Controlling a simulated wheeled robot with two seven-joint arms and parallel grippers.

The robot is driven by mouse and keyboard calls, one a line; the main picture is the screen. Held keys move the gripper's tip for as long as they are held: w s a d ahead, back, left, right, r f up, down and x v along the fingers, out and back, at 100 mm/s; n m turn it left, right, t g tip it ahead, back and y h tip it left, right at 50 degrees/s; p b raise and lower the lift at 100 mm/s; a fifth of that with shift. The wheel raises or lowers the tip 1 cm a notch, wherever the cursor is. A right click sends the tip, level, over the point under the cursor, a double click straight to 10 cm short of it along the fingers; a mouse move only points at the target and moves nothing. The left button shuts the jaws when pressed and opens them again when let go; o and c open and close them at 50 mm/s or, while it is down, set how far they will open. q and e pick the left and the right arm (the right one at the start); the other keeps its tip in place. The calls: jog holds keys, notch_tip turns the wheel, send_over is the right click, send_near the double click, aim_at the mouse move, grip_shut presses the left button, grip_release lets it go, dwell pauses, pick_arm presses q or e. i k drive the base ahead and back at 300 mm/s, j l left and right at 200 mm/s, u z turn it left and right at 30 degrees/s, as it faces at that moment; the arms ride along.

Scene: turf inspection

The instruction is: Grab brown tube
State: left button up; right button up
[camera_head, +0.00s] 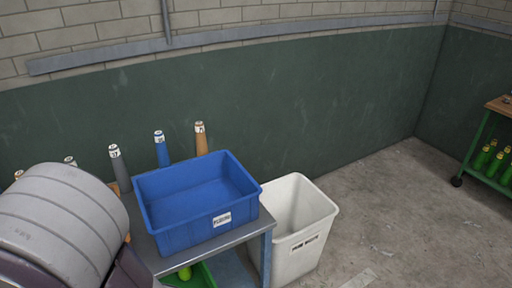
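A brown tube (202,143) with a white label near its top stands upright behind the blue bin, at the right end of a row of tubes. Its lower part is hidden by the bin. The top of another brownish tube (18,175) shows at the far left, mostly hidden behind my grey arm part. Neither of my grippers shows in this view.
A blue tube (161,150) and a grey tube (118,165) stand left of the brown one. An empty-looking blue bin (184,238) sits on a metal table (235,245). A white waste bin (308,255) stands right. A green cart (474,150) is far right; floor between is open.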

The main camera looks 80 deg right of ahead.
aim_at(201, 142)
jog(key=z, duration=2.5)
jog(key=i+l, duration=0.7)
jog(key=l, duration=0.25)
jog(key=i+l, duration=0.7)
jog(key=l, duration=0.25)
jog(key=i+l+u, duration=0.1)
jog(key=i+l, duration=0.6)
jog(key=l, duration=0.25)
